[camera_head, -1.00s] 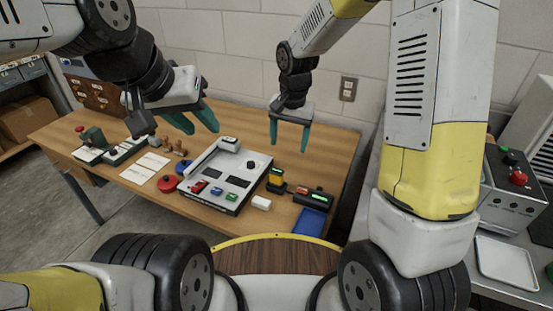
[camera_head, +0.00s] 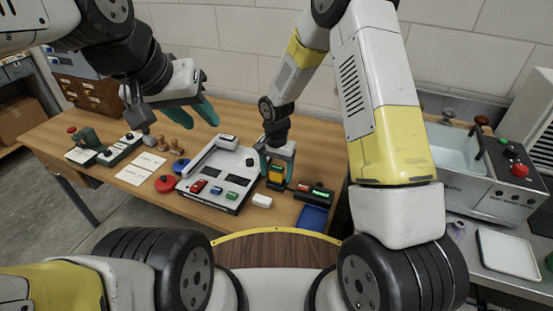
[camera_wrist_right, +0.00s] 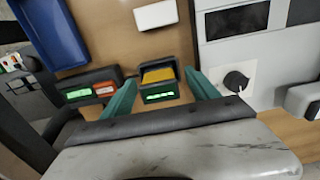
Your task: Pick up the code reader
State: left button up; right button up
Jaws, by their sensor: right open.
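The code reader looks to be the small black and yellow device (camera_head: 276,174) with a green display, on the wooden table right of the grey console. It also shows in the right wrist view (camera_wrist_right: 159,83). My right gripper (camera_head: 277,163) is open above it, with one teal finger on each side. In the right wrist view the fingers (camera_wrist_right: 161,80) stand apart with the device between their tips; I cannot tell whether they touch it. My left gripper (camera_head: 193,108) is open and empty above the back left of the table.
The grey console (camera_head: 226,173) with coloured blocks is close on the left. A black device with green and red displays (camera_head: 315,191) and a blue tray (camera_head: 312,217) are close on the right. A white block (camera_head: 262,201) lies in front. Red and blue discs and stamps stand further left.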

jog(key=shift+f, duration=0.2)
jog(key=c, duration=1.4)
jog(key=shift+c, duration=0.3)
jog(key=shift+r, duration=0.2)
